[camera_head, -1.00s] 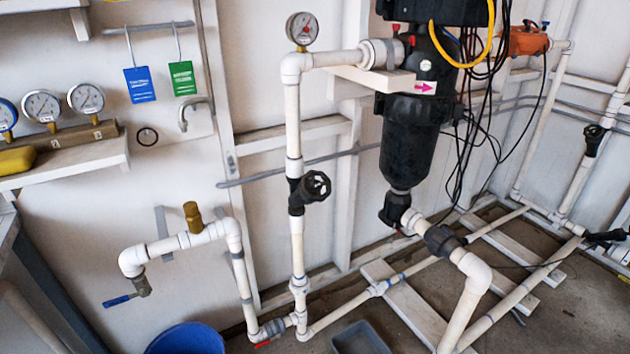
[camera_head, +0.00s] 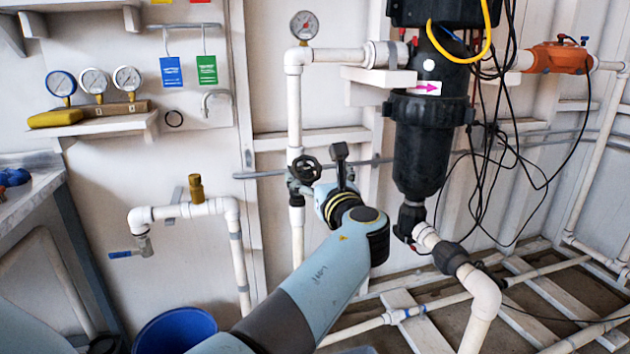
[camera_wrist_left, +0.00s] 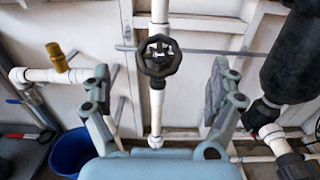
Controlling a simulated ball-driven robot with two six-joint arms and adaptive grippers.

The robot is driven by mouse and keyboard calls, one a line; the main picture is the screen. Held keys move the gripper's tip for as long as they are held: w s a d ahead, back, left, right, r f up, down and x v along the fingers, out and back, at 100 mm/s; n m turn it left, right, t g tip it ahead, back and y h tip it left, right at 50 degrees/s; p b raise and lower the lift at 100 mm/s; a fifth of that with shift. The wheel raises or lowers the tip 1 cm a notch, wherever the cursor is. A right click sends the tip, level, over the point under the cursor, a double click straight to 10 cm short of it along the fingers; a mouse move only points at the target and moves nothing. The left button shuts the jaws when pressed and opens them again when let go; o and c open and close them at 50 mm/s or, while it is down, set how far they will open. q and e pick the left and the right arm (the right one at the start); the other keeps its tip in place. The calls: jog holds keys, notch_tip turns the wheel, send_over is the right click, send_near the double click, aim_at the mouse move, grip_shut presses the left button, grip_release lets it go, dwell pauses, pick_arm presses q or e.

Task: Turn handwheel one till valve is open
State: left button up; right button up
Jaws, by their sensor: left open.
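The handwheel (camera_head: 306,169) is black with spokes. It sits on a valve on the white vertical pipe below a pressure gauge. The left wrist view shows the handwheel (camera_wrist_left: 159,56) face-on near the top middle. My left gripper (camera_head: 338,165) is close to it, just to its right in the head view. My right gripper is not in view.
A black filter housing (camera_head: 423,145) with hanging cables stands right of the valve. A white pipe with a brass fitting (camera_head: 196,188) is at left. A blue bucket (camera_head: 176,330) stands below. Gauges (camera_head: 94,82) rest on a wall shelf.

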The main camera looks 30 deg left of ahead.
aim_at(305, 160)
pick_arm(q)
jog(key=b+x, duration=0.1)
jog(key=x, duration=0.9)
jog(key=shift+d+b, duration=0.1)
jog(key=shift+b, duration=0.3)
jog(key=shift+w+a, duration=0.25)
jog(key=shift+a, duration=0.1)
jog(key=c, duration=1.3)
jog(key=shift+c, duration=0.5)
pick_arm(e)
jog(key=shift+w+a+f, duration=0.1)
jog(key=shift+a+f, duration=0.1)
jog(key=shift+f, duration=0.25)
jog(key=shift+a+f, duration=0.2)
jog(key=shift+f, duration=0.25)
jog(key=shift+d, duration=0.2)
